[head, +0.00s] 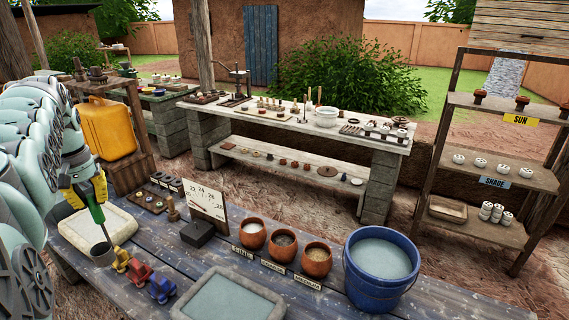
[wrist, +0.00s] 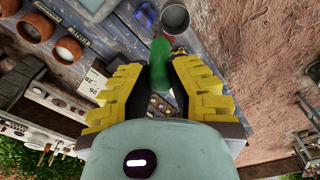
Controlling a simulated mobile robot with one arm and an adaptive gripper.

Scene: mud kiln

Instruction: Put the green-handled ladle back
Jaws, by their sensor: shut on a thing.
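The green-handled ladle (head: 96,213) hangs roughly upright below my gripper (head: 86,191) in the head view, slightly tilted. A thin dark rod runs down from its handle to a grey round cup (head: 102,254), which looks like its bowl. In the wrist view the green handle (wrist: 160,65) lies between the yellow fingers of my gripper (wrist: 160,82), which is shut on it. The grey cup also shows at the top of the wrist view. I cannot tell whether the cup touches the table. Yellow (head: 121,259), red (head: 138,273) and blue (head: 162,288) stands sit in a row beside it.
The blue plank table (head: 150,240) holds a pale tray (head: 119,222), a number card (head: 206,200), a dark block (head: 197,233), three clay pots (head: 284,246), a grey basin (head: 229,298) and a blue water bucket (head: 381,270). A yellow jerrycan (head: 103,128) stands behind my arm.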

